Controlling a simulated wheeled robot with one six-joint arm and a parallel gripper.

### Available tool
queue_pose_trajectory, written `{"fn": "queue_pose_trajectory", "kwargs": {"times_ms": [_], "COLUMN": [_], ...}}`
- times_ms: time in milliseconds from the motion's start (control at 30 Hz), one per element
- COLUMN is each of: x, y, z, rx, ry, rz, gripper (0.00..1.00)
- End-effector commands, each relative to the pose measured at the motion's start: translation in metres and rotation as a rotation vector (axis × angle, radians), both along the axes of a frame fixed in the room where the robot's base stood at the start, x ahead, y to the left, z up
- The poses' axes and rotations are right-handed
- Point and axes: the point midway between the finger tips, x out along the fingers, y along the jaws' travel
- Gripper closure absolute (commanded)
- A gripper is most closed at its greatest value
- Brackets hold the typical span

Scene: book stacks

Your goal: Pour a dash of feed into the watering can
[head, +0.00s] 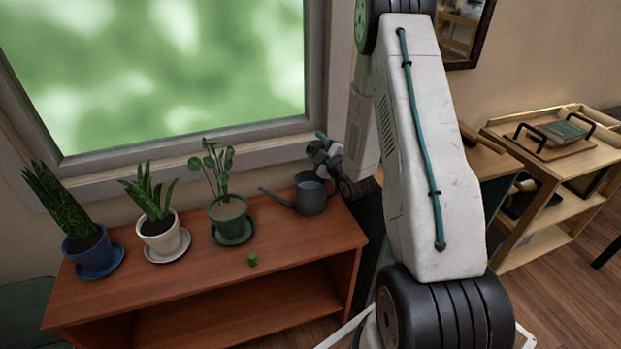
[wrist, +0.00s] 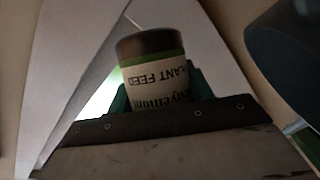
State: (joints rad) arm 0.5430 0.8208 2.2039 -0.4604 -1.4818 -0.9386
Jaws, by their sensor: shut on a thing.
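The grey watering can (head: 311,194) stands on the right end of the reddish wooden shelf unit, its spout pointing left. My gripper (head: 322,152) is just above and behind the can, partly hidden by my arm. In the wrist view the green jaws are shut on a plant feed bottle (wrist: 151,72), dark with a green band and a white label. The label reads upside down there. The bottle's mouth is hidden, and its tilt and any flow cannot be told. A small green piece (head: 252,259), perhaps a cap, lies on the shelf top.
Three potted plants stand left of the can: in a blue pot (head: 90,254), a white pot (head: 162,238) and a green pot (head: 229,216). The window (head: 160,70) is behind. A wooden trolley (head: 560,165) with a tray stands right. The front of the shelf top is mostly clear.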

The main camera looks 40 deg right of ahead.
Motion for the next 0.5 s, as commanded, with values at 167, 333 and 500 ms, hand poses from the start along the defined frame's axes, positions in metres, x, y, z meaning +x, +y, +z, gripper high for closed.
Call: {"fn": "queue_pose_trajectory", "kwargs": {"times_ms": [167,333,500], "x": [0.0002,0.0003,0.0004], "y": [-0.0005,-0.0008,-0.0009], "z": [0.0010,0.0017,0.0024], "rx": [-0.010,-0.020,-0.029], "ry": [-0.005,-0.008,-0.012], "rz": [0.000,0.000,0.000], "gripper": [0.81,0.81,0.81]}}
